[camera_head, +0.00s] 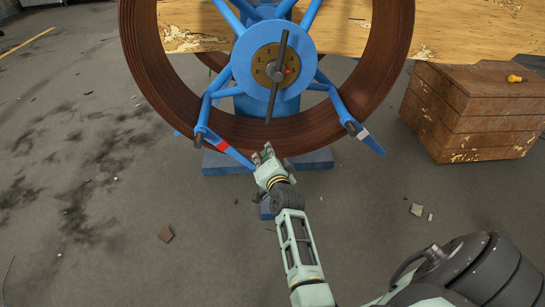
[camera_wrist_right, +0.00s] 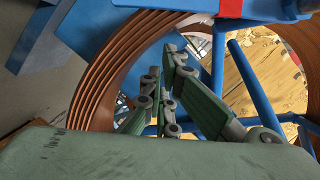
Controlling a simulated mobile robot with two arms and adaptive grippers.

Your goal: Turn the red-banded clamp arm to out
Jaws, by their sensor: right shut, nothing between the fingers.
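The red-banded clamp arm (camera_head: 230,151) is a blue bar on the lower left of the reel's front. It slants from its pivot down to the right, and its tip is close to my right gripper (camera_head: 264,152). In the right wrist view its red band (camera_wrist_right: 231,8) shows at the top edge. My right gripper is shut and empty, just right of the bar's tip and in front of the lower coil. Its fingers (camera_wrist_right: 163,65) show in the right wrist view, apart from the red band. I cannot tell if they touch the bar. My left gripper is not in view.
The brown coiled pipe (camera_head: 143,60) surrounds the blue hub (camera_head: 247,68), with its dark handle (camera_head: 277,75). A white-banded clamp arm (camera_head: 372,144) is at lower right. A worn wooden crate (camera_head: 475,112) stands right. Floor at left is mostly clear, with small debris (camera_head: 166,233).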

